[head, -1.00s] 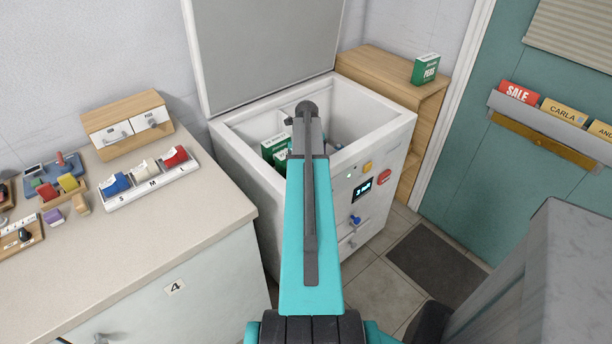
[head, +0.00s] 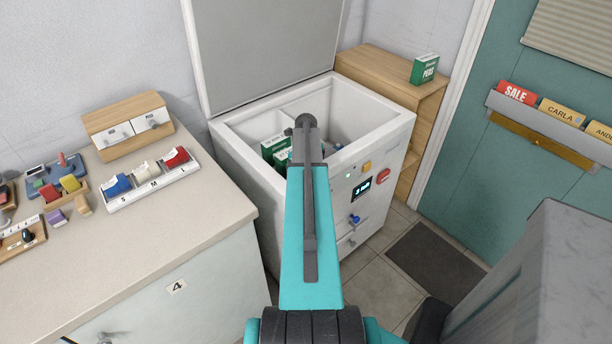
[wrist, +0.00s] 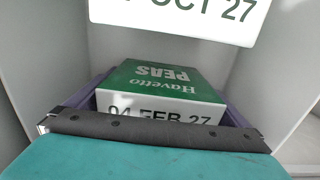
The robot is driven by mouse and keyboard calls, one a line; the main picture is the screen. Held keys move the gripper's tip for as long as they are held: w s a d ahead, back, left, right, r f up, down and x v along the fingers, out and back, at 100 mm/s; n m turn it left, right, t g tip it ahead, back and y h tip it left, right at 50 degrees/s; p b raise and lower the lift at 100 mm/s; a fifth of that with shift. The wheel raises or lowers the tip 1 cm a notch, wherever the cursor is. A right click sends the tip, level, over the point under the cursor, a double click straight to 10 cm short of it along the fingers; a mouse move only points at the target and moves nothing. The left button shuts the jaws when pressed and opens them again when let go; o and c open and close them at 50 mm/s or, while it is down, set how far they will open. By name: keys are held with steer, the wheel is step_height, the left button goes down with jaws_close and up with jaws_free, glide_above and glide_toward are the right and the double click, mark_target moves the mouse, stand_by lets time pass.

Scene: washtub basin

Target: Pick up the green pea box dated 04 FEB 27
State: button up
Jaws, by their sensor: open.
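In the wrist view a green pea box (wrist: 160,82) with a white face printed "04 FEB 27" lies just beyond my gripper (wrist: 153,131), its lower edge partly hidden by the gripper's dark bar. Dark purple shapes flank the box; I cannot tell whether they are fingers or a container. My gripper is open, and I see no grip on the box. Another white face (wrist: 185,12), ending "OCT 27", shows at the top. In the head view my arm hides the gripper; green boxes (head: 274,146) show inside the chest, dates unreadable.
The white chest (head: 236,152) has its lid (head: 265,50) raised, and its walls surround the boxes. Another green pea box (head: 424,69) stands on the wooden cabinet (head: 375,62) behind. A counter (head: 150,225) with small items is at left.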

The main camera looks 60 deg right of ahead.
steer(key=c, duration=1)
steer(key=shift+r, duration=0.2)
steer(key=shift+r+b, duration=0.95)
steer(key=shift+r, duration=3.9)
